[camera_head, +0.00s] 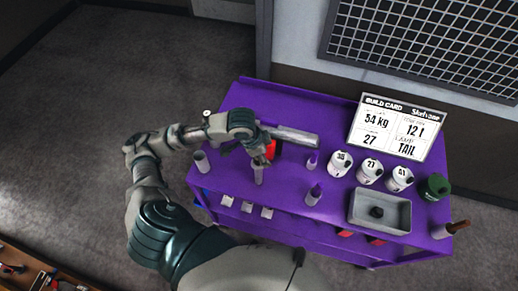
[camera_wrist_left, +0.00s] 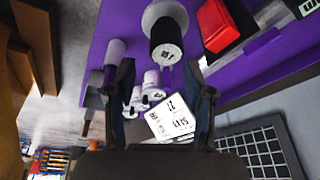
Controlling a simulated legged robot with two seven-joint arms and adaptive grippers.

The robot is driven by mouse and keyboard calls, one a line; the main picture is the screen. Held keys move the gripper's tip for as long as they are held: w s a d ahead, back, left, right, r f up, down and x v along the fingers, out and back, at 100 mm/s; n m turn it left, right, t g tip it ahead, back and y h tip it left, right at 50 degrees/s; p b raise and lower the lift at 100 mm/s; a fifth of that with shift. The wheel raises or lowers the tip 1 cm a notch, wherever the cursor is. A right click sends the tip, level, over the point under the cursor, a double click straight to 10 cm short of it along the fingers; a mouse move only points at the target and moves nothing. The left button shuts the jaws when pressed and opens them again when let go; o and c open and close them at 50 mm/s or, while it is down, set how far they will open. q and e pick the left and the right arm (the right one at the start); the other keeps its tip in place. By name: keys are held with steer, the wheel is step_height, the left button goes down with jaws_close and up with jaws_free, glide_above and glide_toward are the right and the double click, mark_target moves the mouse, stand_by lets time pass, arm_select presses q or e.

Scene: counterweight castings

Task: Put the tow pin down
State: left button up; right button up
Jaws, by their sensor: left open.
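My left gripper (camera_head: 264,145) is over the left part of the purple table. In the left wrist view its two dark fingers (camera_wrist_left: 165,85) are apart, with nothing held between them. No object is clearly recognisable as the tow pin. A grey upright cylinder (camera_head: 258,172) stands just below the gripper in the head view, and a pale metallic bar (camera_head: 298,137) shows right of the hand; I cannot tell whether either is the pin. A dark-bodied cylinder (camera_wrist_left: 166,38) with a pale disc is beyond the fingers in the wrist view. My right gripper is not visible.
The purple table (camera_head: 350,100) carries a build card (camera_head: 393,128), several white weights (camera_head: 370,171), a grey tray (camera_head: 362,215), a green weight (camera_head: 435,187) and a red block (camera_wrist_left: 217,25). Upright cylinders (camera_head: 313,194) stand near the front. A grille (camera_head: 430,40) is behind.

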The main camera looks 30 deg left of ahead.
arm_select(q)
steer(key=v, duration=0.5)
steer(key=shift+d+r, duration=0.1)
steer(key=shift+d, duration=0.05)
steer(key=v, duration=0.6)
steer(key=shift+s+a+r, duration=0.15)
steer(key=shift+a+r, duration=0.05)
steer(key=shift+r, duration=0.05)
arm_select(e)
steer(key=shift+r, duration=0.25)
